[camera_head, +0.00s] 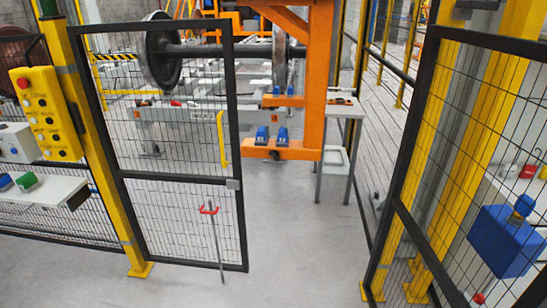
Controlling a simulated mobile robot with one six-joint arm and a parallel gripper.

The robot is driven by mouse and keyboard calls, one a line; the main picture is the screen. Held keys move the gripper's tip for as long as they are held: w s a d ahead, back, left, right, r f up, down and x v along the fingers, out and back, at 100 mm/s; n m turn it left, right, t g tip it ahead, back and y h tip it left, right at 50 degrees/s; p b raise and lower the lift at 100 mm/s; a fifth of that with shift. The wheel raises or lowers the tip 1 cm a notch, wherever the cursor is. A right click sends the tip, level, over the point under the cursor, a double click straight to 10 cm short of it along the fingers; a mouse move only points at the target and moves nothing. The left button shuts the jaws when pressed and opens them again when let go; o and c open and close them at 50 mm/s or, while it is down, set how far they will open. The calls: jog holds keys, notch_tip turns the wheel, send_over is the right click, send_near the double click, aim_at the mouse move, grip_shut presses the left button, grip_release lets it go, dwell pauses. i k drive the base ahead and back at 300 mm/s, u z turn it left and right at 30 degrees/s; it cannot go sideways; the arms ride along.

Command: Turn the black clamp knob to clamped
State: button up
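I cannot make out for certain which part is the black clamp knob. A yellow control box (47,113) on the post at the left carries a red button (23,83) at its top and several small dark, white and green controls, too small to read. An orange gantry frame (318,75) stands beyond the fence, with blue blocks (262,135) on its lower arm. A wheelset (163,52) with a dark axle is beside it. My gripper is not in view.
A black-framed mesh gate (237,150) stands left of a clear floor gap (310,240). A red-topped stick (213,232) is upright before it. A mesh panel (402,215) and a blue container (503,242) are at the right. A small table (345,108) stands behind the gap.

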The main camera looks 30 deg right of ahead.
aim_at(275, 154)
jog(key=i, duration=0.85)
jog(key=u, duration=0.05)
